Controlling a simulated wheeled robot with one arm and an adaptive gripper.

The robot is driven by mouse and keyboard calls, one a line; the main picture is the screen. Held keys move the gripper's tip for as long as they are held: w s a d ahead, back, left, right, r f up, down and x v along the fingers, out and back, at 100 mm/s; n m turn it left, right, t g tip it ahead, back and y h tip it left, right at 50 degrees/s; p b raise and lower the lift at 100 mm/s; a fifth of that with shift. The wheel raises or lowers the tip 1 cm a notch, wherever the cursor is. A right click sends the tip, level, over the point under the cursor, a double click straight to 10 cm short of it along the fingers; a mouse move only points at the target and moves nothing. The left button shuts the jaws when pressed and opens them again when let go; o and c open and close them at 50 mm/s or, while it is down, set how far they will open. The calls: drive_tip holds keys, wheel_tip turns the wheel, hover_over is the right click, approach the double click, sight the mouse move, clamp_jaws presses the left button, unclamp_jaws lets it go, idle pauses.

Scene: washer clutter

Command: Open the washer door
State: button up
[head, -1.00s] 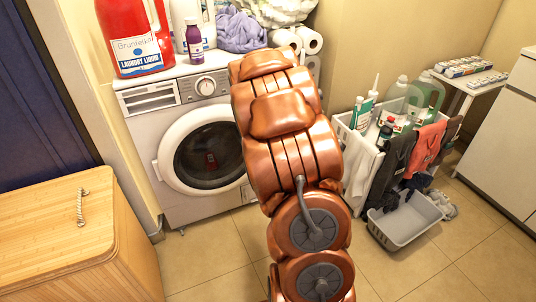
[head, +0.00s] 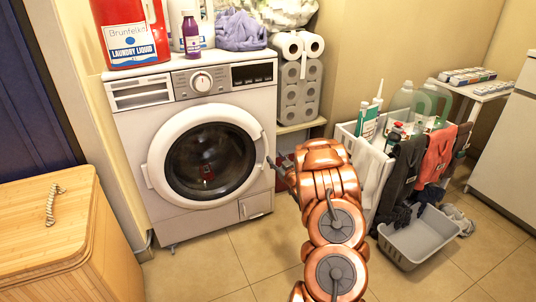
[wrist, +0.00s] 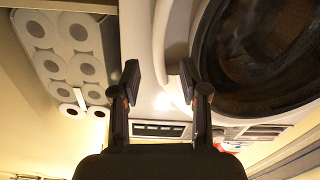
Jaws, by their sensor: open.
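The white washer (head: 216,105) stands against the back wall. Its round door (head: 165,140), with a white rim and dark glass, looks closed flush with the front. My gripper (head: 270,164) is small and partly hidden by my arm in the head view, low beside the door's right edge. In the wrist view my gripper (wrist: 160,84) is open, with nothing held between the fingers. There the door's white rim (wrist: 172,30) lies at the right finger, and the washer's white front shows between the fingers. I cannot tell whether a finger touches the rim.
A red laundry liquid bottle (head: 132,36), a purple bottle (head: 191,38) and a purple cloth (head: 240,30) sit on the washer. Toilet rolls (head: 300,95) stand on a shelf at its right. A wooden cabinet (head: 50,215) is at left, a grey bin (head: 418,238) at right. Floor before the washer is clear.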

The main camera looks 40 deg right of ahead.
sight(267, 147)
drive_tip(key=shift+b+x, duration=1.2)
drive_tip(key=shift+x, duration=2.6)
drive_tip(key=shift+c, duration=0.3)
clamp_jaws()
